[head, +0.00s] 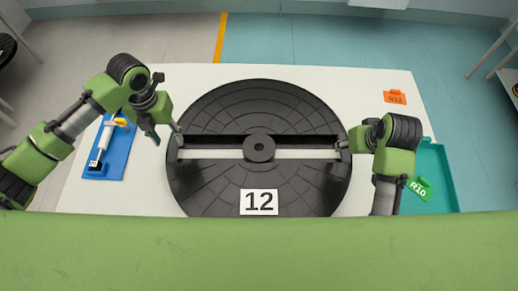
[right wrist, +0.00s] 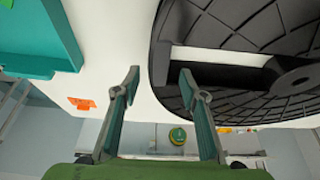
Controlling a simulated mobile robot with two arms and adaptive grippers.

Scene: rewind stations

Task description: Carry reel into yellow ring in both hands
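The reel is a large black disc (head: 215,110) with a central hub, a wide slot across it and a white "12" label, lying on the white table (head: 135,190). It also shows in the right wrist view (right wrist: 225,25). My left gripper (head: 165,137) is open at the reel's left rim, one finger outside it and one over the slot's end. My right gripper (right wrist: 159,77) is open at the right rim, a finger to each side of the rim's line; I cannot tell whether it touches. No yellow ring is clearly seen on the floor.
A blue tray (head: 118,165) with a white and yellow tool lies at the table's left. A teal bin (head: 438,190) with a green R10 tag (head: 419,188) stands at the right. An orange tag (head: 395,97) lies behind it. A yellow floor stripe (head: 220,38) runs beyond the table.

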